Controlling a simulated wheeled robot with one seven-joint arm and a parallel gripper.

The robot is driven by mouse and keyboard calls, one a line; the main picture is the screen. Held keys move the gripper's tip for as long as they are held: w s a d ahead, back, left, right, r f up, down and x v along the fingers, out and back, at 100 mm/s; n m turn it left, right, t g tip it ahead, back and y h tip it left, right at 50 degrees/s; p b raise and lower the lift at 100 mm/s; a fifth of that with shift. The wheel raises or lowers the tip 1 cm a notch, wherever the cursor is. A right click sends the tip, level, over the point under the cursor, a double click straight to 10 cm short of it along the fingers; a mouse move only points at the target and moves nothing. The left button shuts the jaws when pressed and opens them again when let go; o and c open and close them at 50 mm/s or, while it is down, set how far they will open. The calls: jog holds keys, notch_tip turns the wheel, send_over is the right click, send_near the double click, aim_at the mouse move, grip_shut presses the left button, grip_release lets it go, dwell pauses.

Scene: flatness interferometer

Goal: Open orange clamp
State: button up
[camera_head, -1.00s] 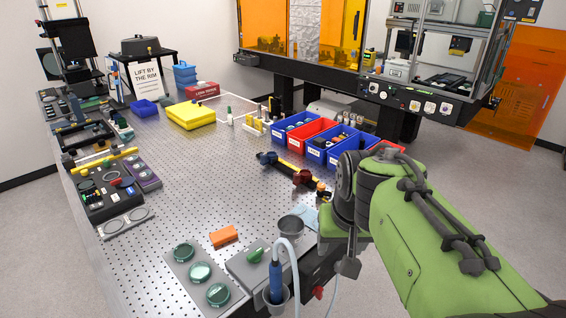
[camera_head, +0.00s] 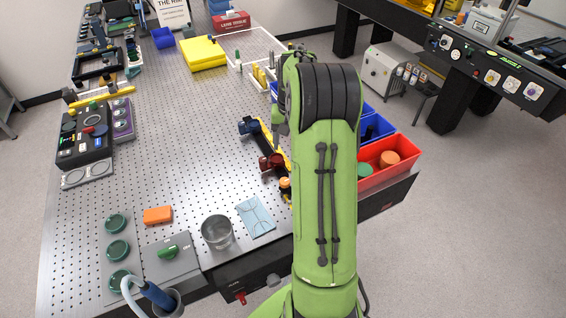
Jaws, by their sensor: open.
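No part is clearly recognisable as an orange clamp. A dark bar-shaped device (camera_head: 262,142) with a yellow strip, a blue end and a dark red knob lies on the perforated table, left of my arm. A small orange knob (camera_head: 285,184) stands at its near end, partly beside my arm. An orange block (camera_head: 158,215) lies flat near the table's front. My green arm rises through the right middle of the view and covers part of the table. My gripper is hidden behind the arm, so its jaws do not show.
A red bin (camera_head: 388,165) is right of my arm. The table's middle left is clear.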

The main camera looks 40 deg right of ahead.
aim_at(285, 181)
jog(key=f, duration=0.4)
jog(key=a+f, duration=0.1)
jog(key=f, duration=0.9)
jog(key=shift+w+a+f, duration=0.15)
jog(key=shift+f, duration=0.7)
jog(key=c, duration=1)
jog(key=shift+c, duration=0.2)
